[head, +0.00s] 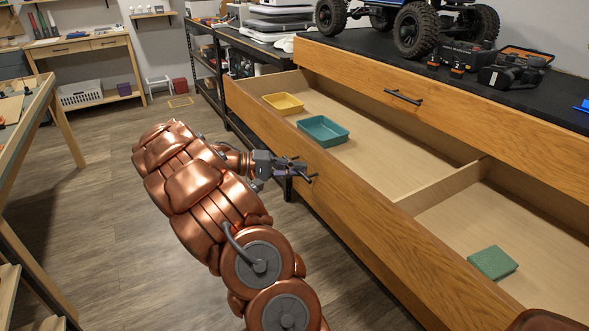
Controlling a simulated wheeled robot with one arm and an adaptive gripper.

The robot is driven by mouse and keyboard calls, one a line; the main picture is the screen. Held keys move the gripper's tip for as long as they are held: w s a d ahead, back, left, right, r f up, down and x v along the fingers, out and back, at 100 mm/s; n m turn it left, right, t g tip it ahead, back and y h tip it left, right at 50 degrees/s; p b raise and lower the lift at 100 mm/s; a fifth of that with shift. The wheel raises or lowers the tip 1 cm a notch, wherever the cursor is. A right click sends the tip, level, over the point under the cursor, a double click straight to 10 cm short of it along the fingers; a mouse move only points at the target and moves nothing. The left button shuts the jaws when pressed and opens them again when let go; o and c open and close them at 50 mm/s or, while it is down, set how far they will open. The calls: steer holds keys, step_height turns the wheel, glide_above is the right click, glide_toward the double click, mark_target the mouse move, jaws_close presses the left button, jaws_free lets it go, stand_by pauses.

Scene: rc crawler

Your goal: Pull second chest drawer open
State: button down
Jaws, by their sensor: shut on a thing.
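The wooden chest has its second drawer (365,213) standing far out, with its inside in view below the top drawer. The top drawer (350,72) is closed and has a dark bar handle (403,97). My gripper (300,170) is at the outer face of the open drawer's front, left of the picture's middle. It is shut on the open drawer's dark handle (311,179), which is mostly hidden by the fingers.
Inside the open drawer are a yellow tray (283,104), a teal tray (323,131) and a green pad (493,262) beyond a wooden divider (444,187). A crawler truck (410,22) stands on the chest's black top. Wooden floor (95,200) is clear to the left.

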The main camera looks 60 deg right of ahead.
steer(key=c, duration=1.2)
jaws_free()
steer(key=v, duration=1.2)
steer(key=s+a+f+n+t+y, duration=0.25)
steer(key=s+a, duration=0.45)
steer(key=a, duration=0.6)
steer(key=s+a+f+n+t+y, duration=0.2)
steer(key=s+a+n+t+y, duration=0.2)
steer(key=s+a, duration=0.6)
steer(key=s+a+f+n+t+y, duration=0.25)
steer(key=s+a, duration=0.25)
steer(key=a, duration=1)
step_height(320, 180, up, 21)
steer(key=t+p, duration=0.1)
steer(key=p, duration=1.8)
steer(key=shift+n+t+y, duration=0.3)
steer(key=shift+t+y, duration=0.1)
